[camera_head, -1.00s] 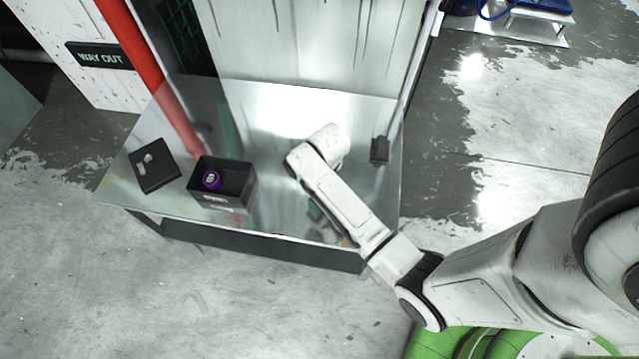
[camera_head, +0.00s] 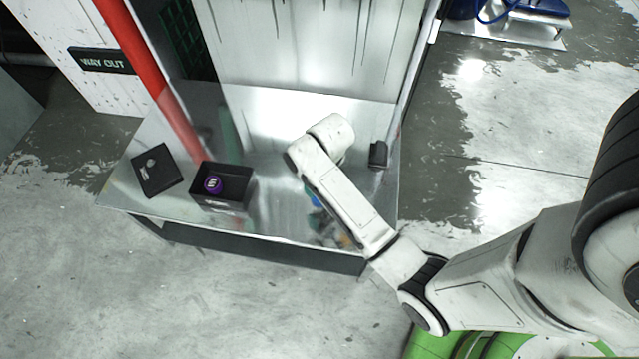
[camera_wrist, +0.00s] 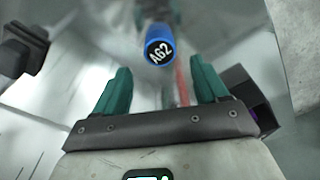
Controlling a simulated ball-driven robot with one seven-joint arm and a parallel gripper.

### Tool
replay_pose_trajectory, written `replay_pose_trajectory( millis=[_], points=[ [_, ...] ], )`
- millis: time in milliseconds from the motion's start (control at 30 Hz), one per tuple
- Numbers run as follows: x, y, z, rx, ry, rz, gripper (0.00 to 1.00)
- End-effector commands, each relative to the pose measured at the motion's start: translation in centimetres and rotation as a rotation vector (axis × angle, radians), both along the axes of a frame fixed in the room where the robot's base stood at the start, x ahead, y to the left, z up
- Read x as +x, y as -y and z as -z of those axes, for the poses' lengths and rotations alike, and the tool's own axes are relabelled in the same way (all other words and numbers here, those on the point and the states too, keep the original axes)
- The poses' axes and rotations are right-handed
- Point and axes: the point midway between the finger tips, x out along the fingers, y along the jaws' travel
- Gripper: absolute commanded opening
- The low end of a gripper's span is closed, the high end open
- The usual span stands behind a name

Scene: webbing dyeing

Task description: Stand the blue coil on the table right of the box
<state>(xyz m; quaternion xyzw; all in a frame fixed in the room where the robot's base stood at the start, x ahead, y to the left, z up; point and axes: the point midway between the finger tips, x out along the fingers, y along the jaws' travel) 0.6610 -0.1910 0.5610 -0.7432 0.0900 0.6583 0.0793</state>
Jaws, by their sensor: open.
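The blue coil (camera_wrist: 160,46), a short cylinder with a dark end marked "A62", shows beyond my fingertips in the wrist view. A small blue patch of it (camera_head: 316,201) shows beside my arm in the head view, to the right of the box. The open black box (camera_head: 222,203) holds a purple coil (camera_head: 213,185). My gripper (camera_wrist: 160,78) is open, its teal fingers apart with nothing between them. The table (camera_head: 270,215) is shiny metal.
A small black object (camera_head: 378,154) stands at the table's right side, and also shows in the wrist view (camera_wrist: 22,46). A pale panel (camera_head: 310,45) rises behind the table. Bare table lies between box and arm.

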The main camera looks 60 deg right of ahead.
Motion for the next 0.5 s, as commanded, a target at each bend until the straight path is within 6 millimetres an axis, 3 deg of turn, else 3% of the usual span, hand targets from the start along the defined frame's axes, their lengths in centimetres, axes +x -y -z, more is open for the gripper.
replay_pose_trajectory(
  millis=[33, 200, 500],
  points=[
    [-0.1, 0.0, -1.4, -0.001, 0.003, 0.0, 0.73],
    [-0.5, -0.1, -4.3, 0.0, 0.002, 0.0, 0.73],
    [-1.5, -0.9, -6.2, -0.003, -0.005, -0.013, 0.73]
  ],
)
